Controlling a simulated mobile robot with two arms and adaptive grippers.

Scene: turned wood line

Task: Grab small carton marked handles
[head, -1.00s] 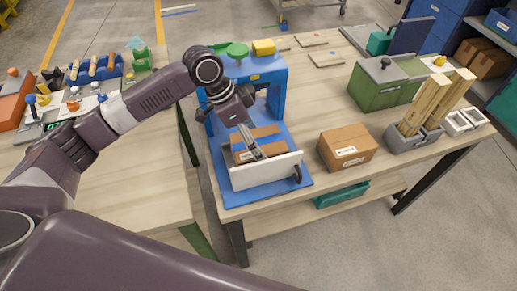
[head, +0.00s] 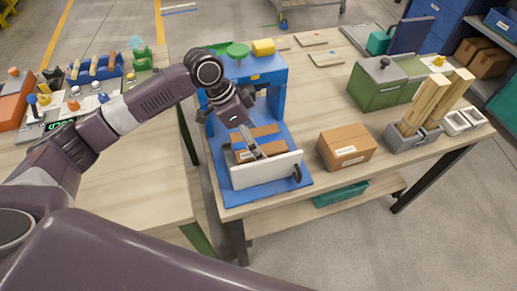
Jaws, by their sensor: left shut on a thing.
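Another brown carton (head: 345,143), closed with a white label, stands on the table to the right of the press, apart from my gripper. My right gripper is not in view.
The blue press frame (head: 277,95) rises behind the gripper. A green box (head: 375,92) and a grey holder with wooden pieces (head: 411,138) stand at the right of the table (head: 320,90). Tools and colored parts crowd the left table (head: 120,183), whose front is clear.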

